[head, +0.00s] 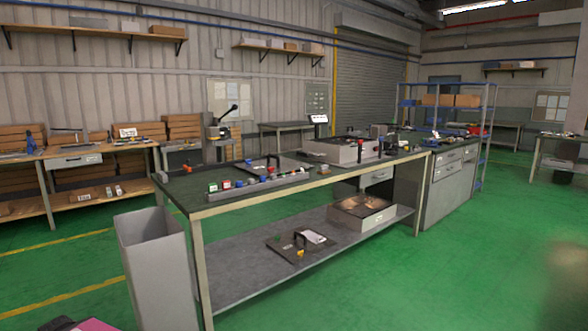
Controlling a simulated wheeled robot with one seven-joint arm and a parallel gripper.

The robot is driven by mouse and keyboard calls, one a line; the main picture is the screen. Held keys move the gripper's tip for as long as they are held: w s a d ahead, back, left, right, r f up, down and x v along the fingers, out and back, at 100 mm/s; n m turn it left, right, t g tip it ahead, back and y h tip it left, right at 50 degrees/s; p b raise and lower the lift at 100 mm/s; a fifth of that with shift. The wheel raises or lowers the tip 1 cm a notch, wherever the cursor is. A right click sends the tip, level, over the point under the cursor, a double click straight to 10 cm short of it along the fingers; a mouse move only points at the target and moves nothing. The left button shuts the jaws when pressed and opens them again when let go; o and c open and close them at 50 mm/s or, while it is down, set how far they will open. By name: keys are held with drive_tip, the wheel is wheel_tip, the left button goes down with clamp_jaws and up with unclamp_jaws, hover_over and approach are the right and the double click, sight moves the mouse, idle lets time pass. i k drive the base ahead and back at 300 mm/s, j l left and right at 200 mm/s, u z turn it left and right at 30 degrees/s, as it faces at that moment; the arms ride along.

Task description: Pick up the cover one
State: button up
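I see two flat dark panels with upright handles that look like covers; I cannot tell which is cover one. One panel (245,171) lies on the workbench top, behind a row of small coloured parts. The other panel (281,244) lies flat on the lower shelf, with a white sheet and a small yellow part on it. A grey box (337,152) sits on the bench top, to the right of the first panel. An open metal box (361,220) sits on the lower shelf, right of the second panel. My gripper is not in view.
The long workbench (330,181) stands in front of me. A tall grey bin (155,262) stands at its left end. A drawer cabinet (447,190) and blue rack (487,110) are at the right. Green floor (430,275) is clear before the bench.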

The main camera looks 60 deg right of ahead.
sight(281, 164)
drive_tip(key=z, duration=0.45)
drive_tip(key=l+z, duration=0.15)
drive_tip(key=z, duration=0.7)
drive_tip(key=l+z, duration=0.15)
drive_tip(key=z, duration=0.3)
drive_tip(key=l+z, duration=0.25)
drive_tip(key=i+j, duration=0.05)
